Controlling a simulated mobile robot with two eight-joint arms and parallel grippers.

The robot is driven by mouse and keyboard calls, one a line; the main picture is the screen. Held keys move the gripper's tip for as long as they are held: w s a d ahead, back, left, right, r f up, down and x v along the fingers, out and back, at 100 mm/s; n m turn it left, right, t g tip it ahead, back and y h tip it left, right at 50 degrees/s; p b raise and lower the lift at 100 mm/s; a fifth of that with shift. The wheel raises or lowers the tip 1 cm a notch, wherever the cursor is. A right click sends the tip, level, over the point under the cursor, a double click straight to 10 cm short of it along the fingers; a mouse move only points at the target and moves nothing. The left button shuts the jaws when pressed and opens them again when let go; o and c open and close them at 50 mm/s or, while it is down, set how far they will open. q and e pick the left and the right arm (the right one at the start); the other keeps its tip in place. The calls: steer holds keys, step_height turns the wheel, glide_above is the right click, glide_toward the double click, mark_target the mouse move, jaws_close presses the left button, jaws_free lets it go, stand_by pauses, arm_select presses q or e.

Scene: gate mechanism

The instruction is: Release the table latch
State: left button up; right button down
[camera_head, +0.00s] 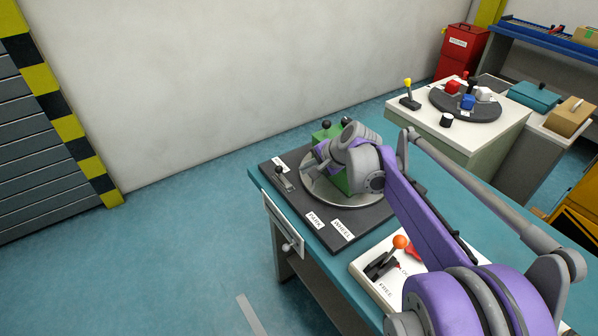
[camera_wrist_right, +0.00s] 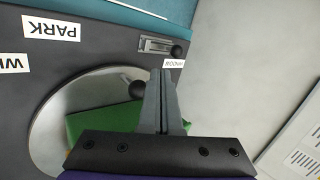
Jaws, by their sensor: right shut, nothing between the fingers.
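A small latch slide (camera_head: 282,179) with a dark upright knob sits in a slot at the left corner of a dark base plate (camera_head: 286,199). In the right wrist view the slide (camera_wrist_right: 157,45) lies just beyond the fingertips, with its black knob (camera_wrist_right: 178,51) at one end and a small white label beside it. My right gripper (camera_head: 308,168) is over the round metal turntable, with its fingers (camera_wrist_right: 162,74) together and empty, pointing toward the latch. The fingers appear apart from the knob. My left gripper does not show.
A green block (camera_head: 338,180) with dark knobs stands on the turntable (camera_head: 322,192), partly hidden by my right arm. PARK and WHEEL labels lie on the plate. An orange-knobbed lever (camera_head: 399,242) is nearer on the teal table. A second white table (camera_head: 490,133) stands behind.

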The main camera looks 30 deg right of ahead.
steer(key=v, duration=0.3)
steer(key=shift+s+d+r, duration=0.1)
steer(key=shift+s, duration=0.1)
stand_by(0.3)
